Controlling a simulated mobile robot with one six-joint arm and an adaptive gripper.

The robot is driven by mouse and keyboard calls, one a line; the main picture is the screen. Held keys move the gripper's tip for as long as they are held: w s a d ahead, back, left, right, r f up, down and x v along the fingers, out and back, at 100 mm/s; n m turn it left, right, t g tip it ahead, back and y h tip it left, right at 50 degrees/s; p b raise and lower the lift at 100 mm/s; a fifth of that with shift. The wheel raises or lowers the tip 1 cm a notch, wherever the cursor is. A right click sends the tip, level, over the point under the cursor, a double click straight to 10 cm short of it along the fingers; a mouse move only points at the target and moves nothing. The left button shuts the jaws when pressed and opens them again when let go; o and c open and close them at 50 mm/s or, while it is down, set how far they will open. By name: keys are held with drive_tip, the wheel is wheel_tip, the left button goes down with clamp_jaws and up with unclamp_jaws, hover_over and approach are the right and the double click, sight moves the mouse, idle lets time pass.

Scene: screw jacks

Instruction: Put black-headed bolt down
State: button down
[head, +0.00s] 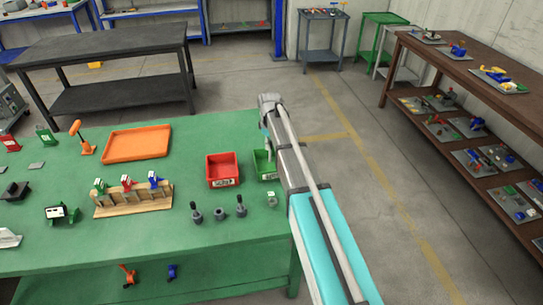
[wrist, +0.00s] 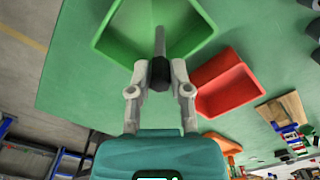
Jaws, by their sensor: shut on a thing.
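My gripper (wrist: 158,76) is shut on the black-headed bolt (wrist: 160,71). In the wrist view its black head sits between the two fingertips, and its grey shank points away from the gripper, over the green bin (wrist: 113,30). I cannot tell whether the shank touches the bin. In the head view the green bin (head: 263,166) stands near the right edge of the green table, partly hidden by my arm. The bolt is not clearly visible there.
A red bin (head: 222,181) stands left of the green bin; it also shows in the wrist view (wrist: 228,82). Several small dark and grey parts (head: 219,215) stand in front of it. A wooden rack (head: 133,207) and an orange tray (head: 137,143) lie farther left.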

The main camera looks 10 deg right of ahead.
drive_tip(key=shift+w+f+b, duration=0.35)
drive_tip(key=shift+w+f, duration=0.15)
drive_tip(key=shift+f, duration=0.1)
drive_tip(key=shift+f, duration=0.1)
drive_tip(key=shift+w+f+b, duration=0.2)
drive_tip(key=shift+f+b, duration=0.75)
drive_tip(key=shift+b, duration=0.05)
drive_tip(key=shift+w+f+b, duration=0.2)
drive_tip(key=shift+f+b, duration=0.75)
drive_tip(key=shift+b, duration=0.05)
drive_tip(key=shift+f, duration=0.15)
drive_tip(key=c, duration=0.6)
unclamp_jaws()
drive_tip(key=shift+o, duration=0.2)
